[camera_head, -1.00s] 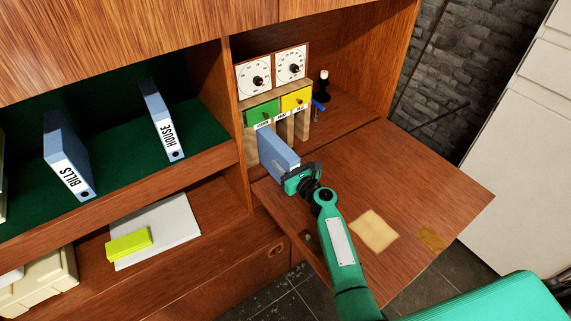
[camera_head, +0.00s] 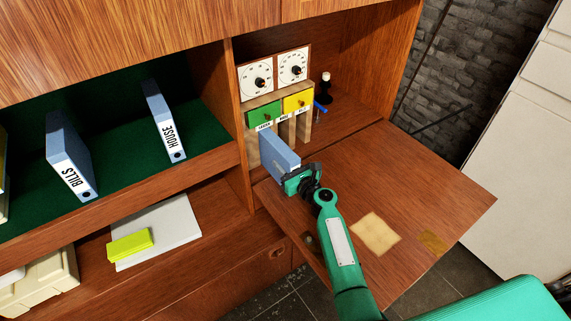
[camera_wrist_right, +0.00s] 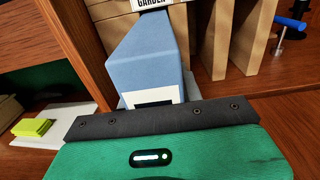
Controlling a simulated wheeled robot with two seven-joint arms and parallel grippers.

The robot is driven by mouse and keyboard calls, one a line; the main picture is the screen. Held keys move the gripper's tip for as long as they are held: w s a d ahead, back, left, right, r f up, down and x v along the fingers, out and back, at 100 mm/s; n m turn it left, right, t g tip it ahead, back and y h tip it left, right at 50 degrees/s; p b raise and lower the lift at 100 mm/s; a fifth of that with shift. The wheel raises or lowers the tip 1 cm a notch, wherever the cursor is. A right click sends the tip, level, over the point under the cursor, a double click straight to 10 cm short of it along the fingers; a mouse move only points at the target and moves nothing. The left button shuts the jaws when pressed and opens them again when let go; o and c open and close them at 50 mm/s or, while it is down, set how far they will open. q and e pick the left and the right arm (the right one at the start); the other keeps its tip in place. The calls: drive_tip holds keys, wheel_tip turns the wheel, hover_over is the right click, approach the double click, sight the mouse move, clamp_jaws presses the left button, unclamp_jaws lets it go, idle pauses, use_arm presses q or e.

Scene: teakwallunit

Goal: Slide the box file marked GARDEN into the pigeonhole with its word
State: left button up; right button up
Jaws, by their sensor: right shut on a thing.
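A blue box file (camera_head: 278,152) stands upright on the desk flap, its far end at the left pigeonhole of a small wooden rack (camera_head: 304,126). My right gripper (camera_head: 300,178) is shut on its near end. In the right wrist view the box file (camera_wrist_right: 148,62) runs away from my gripper toward a label (camera_wrist_right: 152,3) reading GARDEN above the opening. How deep its far end sits inside is hidden. The box file's own word is hidden by my gripper (camera_wrist_right: 155,115). My left gripper is not in view.
Green (camera_head: 265,114) and yellow (camera_head: 298,102) drawers sit above the pigeonholes, with two dials (camera_head: 257,78) behind. A blue-handled object (camera_head: 320,106) is right of the rack. Box files marked BILLS (camera_head: 70,160) and HOUSE (camera_head: 163,125) stand on the left shelf. The flap's right side is mostly clear.

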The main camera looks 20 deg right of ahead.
drive_tip(key=shift+b+x, duration=1)
drive_tip(key=shift+x, duration=2.3)
idle(4.7)
